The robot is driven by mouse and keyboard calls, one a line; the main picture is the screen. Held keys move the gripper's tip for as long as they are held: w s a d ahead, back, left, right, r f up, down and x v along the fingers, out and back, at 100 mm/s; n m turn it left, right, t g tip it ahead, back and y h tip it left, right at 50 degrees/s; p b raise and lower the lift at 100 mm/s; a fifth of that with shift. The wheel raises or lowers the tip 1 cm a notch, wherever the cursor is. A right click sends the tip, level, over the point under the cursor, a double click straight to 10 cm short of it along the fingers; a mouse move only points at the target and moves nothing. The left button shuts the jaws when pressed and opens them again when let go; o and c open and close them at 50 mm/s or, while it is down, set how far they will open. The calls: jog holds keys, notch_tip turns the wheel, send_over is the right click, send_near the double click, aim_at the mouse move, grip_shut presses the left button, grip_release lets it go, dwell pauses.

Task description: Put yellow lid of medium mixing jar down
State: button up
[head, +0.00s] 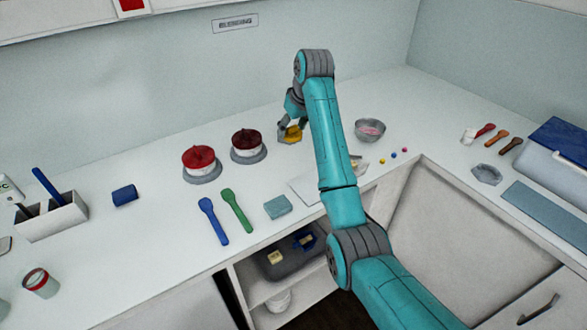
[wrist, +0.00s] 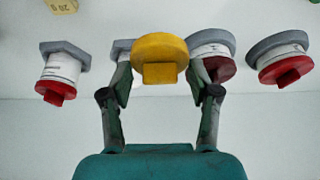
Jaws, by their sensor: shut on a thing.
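The yellow lid (head: 291,133) is a round disc with a block-shaped knob. In the wrist view the lid (wrist: 160,50) sits between the fingertips of my gripper (wrist: 160,76), which is shut on it. In the head view my gripper (head: 290,122) is near the back of the counter, right of the dark red-lidded jar. A grey piece (wrist: 122,47) shows behind the lid in the wrist view; what it belongs to is mostly hidden. I cannot tell the lid's height above the counter, nor which jar is the medium mixing jar.
A red-lidded jar (head: 201,160) and a dark red-lidded jar (head: 248,144) stand on grey bases to the left. A grey bowl (head: 370,129) with pink contents stands to the right. Blue and green spoons (head: 236,210) lie nearer the front. Bare counter (head: 160,160) lies left of the jars.

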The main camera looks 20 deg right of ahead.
aim_at(298, 140)
notch_tip(298, 140, down, 10)
dwell(0.6)
jog(key=o, duration=0.8)
jog(key=shift+f, duration=0.1)
jog(key=shift+c, duration=0.2)
jog(key=v, duration=1.1)
jog(key=shift+r, duration=0.25)
jog(key=shift+s+r, duration=0.2)
jog(key=shift+r, duration=0.2)
jog(key=shift+s, duration=0.15)
